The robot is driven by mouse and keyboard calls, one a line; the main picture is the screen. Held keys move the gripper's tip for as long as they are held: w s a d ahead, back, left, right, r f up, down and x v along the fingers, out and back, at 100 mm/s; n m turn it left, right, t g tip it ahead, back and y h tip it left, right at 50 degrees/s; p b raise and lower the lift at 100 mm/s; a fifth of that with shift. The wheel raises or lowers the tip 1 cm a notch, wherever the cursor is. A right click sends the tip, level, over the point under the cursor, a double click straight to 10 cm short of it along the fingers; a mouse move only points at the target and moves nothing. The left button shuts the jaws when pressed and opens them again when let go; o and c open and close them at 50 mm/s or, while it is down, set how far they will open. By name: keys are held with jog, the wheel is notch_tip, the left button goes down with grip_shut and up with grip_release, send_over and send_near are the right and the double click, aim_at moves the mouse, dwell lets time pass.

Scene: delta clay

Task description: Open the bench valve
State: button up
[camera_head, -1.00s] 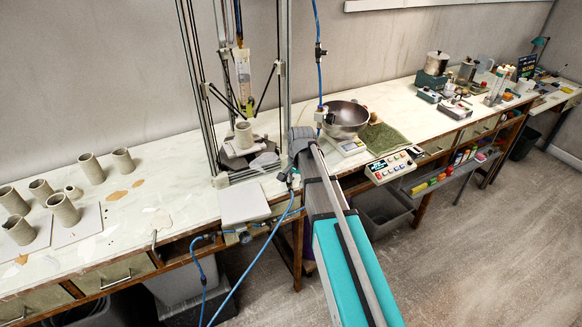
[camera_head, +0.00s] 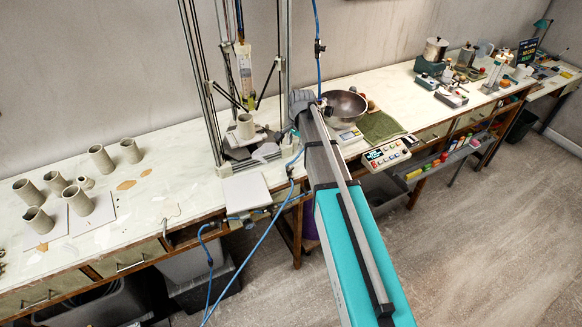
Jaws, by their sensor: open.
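A blue air hose (camera_head: 317,70) hangs down at the back of the bench, with a small dark fitting (camera_head: 319,47) partway along it. At its lower end a small pale-and-dark valve-like body (camera_head: 327,109) is mostly covered by my arm. Another small fitting (camera_head: 247,216) with blue hose sits under the bench's front edge; I cannot tell which of these is the bench valve. My teal and grey arm reaches over the bench, its dark grey far joint close to the hose in the picture. My gripper is hidden behind the arm.
A clay printer frame (camera_head: 213,130) stands left of my arm, with a pale board (camera_head: 246,188) in front. A steel bowl (camera_head: 345,106), green cloth (camera_head: 380,127) and control box (camera_head: 386,154) are at right. Several clay cups (camera_head: 101,158) stand left. The floor at right is clear.

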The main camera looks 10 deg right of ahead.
aim_at(291, 169)
jog(key=f+b, duration=0.4)
jog(key=w+f+b, duration=0.1)
jog(key=f+b, duration=0.4)
jog(key=a+f+b, duration=0.1)
jog(key=f+b, duration=0.3)
jog(key=shift+w+a+f+b, duration=0.1)
jog(key=shift+w+f+b, duration=0.15)
jog(key=shift+f+b, duration=0.1)
dwell(0.6)
dwell(0.3)
grip_shut()
